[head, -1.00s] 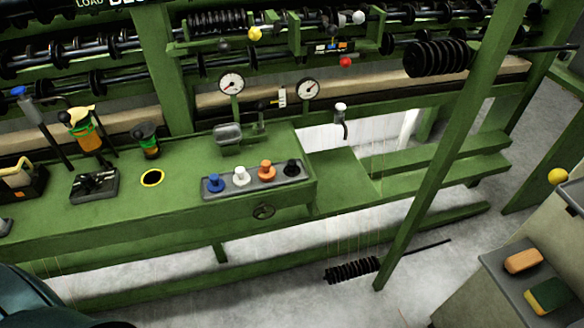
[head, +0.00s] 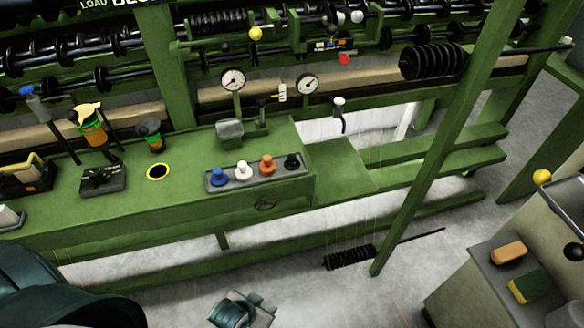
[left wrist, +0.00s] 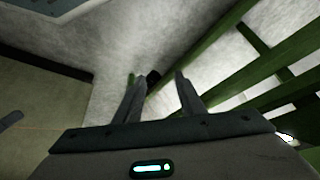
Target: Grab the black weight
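The black weight (head: 292,162) stands at the right end of a grey tray (head: 256,178) on the green bench, beside orange (head: 267,165), white (head: 243,170) and blue (head: 218,176) weights. It is upright and nothing touches it from above. My left gripper (head: 246,300) shows at the bottom of the head view, over the floor in front of the bench, well apart from the weights. In the left wrist view its two fingers (left wrist: 156,78) are spread with nothing held between them. A small dark thing shows beyond them, too unclear to name. My right gripper is out of view.
The green bench (head: 110,222) has a front edge between my gripper and the tray. A bent tap-like fitting (head: 339,112) and a slanting green post (head: 440,150) stand right of the tray. A grey cabinet with sponges (head: 510,252) is at the lower right.

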